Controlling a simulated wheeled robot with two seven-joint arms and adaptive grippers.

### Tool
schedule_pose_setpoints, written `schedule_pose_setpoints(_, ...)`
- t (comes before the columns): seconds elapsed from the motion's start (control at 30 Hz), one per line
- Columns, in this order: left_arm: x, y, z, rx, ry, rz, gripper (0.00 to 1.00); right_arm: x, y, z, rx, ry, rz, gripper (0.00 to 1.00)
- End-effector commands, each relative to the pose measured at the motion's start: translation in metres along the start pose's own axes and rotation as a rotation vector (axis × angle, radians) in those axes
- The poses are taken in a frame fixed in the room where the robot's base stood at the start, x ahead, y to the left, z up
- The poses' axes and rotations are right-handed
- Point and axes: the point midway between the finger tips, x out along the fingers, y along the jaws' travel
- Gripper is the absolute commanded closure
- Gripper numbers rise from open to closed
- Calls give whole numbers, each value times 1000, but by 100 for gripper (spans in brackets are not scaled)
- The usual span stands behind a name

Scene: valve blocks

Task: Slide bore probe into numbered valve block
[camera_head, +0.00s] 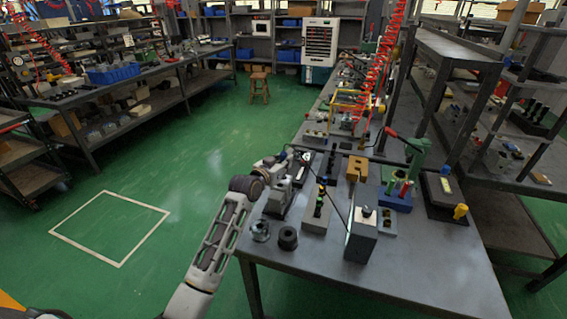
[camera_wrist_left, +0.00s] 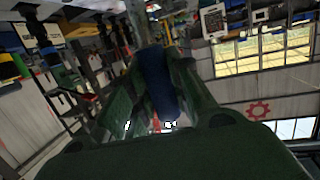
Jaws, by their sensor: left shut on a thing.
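My left arm reaches in from the bottom to the table's left edge, and my left gripper (camera_head: 301,157) is small and partly lost among the parts there. In the left wrist view the gripper is shut on a dark blue rounded handle (camera_wrist_left: 157,82), which lies between its fingers. I take this to be the bore probe; its tip is hidden. Block-like things stand on the table: a grey box with a knob on top (camera_head: 362,240), a tan block with holes (camera_head: 357,168) and a dark box with a yellow label (camera_head: 441,190). I cannot read any numbers.
The dark table (camera_head: 420,265) has bare room at its front right. A blue rack with coloured handles (camera_head: 396,197) and a green tool (camera_head: 416,150) stand at the right. Red coiled hoses hang behind.

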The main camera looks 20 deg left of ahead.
Motion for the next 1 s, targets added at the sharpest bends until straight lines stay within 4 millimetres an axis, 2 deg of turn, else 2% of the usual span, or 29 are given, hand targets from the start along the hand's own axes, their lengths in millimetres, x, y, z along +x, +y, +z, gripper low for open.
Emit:
schedule_pose_setpoints(0.5, 1, 0, 3, 0, 2, 0, 100, 0, 16, 1, -7, 2, 17, 51)
schedule_pose_setpoints(1.0, 2, 0, 11, 1, 2, 0, 100, 0, 0, -5, 0, 9, 0, 51)
